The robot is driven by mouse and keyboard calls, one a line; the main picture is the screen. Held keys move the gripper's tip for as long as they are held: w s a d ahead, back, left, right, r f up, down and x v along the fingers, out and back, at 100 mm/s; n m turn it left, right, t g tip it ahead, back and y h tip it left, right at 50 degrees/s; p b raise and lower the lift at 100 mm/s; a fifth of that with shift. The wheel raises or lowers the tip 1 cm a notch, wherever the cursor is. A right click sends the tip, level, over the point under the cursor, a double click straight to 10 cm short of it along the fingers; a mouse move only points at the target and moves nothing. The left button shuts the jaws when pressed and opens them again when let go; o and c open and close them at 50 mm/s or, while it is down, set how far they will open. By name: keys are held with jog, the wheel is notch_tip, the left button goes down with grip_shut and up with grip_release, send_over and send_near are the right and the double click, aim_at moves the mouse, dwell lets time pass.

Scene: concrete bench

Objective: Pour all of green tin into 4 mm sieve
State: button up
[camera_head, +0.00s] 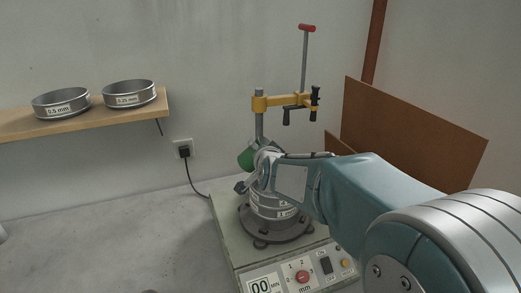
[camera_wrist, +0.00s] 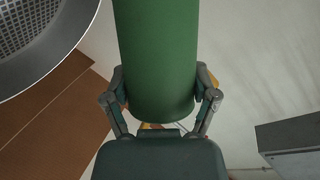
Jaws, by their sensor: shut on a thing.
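The green tin (camera_head: 246,157) is held tilted above the sieve stack on the shaker in the head view. The wrist view shows the green tin (camera_wrist: 155,55) upside or side on between my fingers; its mouth is out of sight. My gripper (camera_wrist: 160,88) is shut on the tin's sides. In the head view my arm and wrist partly cover the tin and the sieve stack (camera_head: 272,208). The stack's labels are too small and covered to read surely. A sieve's mesh and metal rim (camera_wrist: 60,75) show at the upper left of the wrist view, beside the tin. No contents are visible.
The shaker (camera_head: 226,235) has a yellow clamp arm (camera_head: 272,103) on a post behind the stack. The 0.5 mm sieve (camera_head: 60,104) and 0.25 mm sieve (camera_head: 129,93) stand on a wooden shelf (camera_head: 40,130). A brown board (camera_head: 410,135) leans at right.

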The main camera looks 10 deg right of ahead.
jog(key=shift+d+f+m+t+y, duration=0.1)
jog(key=shift+f+m+t+y, duration=0.2)
jog(key=shift+m, duration=0.3)
jog(key=shift+f+m+t+y, duration=0.2)
jog(key=shift+m+y, duration=0.1)
jog(key=shift+m, duration=0.3)
jog(key=f+m, duration=0.1)
jog(key=m, duration=0.1)
jog(key=d+f+m+t+y, duration=0.1)
jog(key=m, duration=0.1)
jog(key=shift+s+f+t, duration=0.1)
jog(key=shift+f+t, duration=0.2)
jog(key=m, duration=0.2)
jog(key=d+m+t, duration=0.1)
jog(key=m, duration=0.1)
jog(key=shift+s+t, duration=0.15)
jog(key=shift+t, duration=0.15)
jog(key=shift+s+d+r+m+t+h, duration=0.1)
jog(key=shift+m+t, duration=0.1)
jog(key=shift+m, duration=0.35)
jog(key=shift+w+d+r+m+t+h, duration=0.1)
jog(key=shift+d+m+t, duration=0.1)
jog(key=shift+m, duration=0.3)
jog(key=shift+s+d+r+m+t+h, duration=0.1)
jog(key=shift+m+t, duration=0.1)
jog(key=shift+m, duration=0.35)
jog(key=shift+a, duration=0.1)
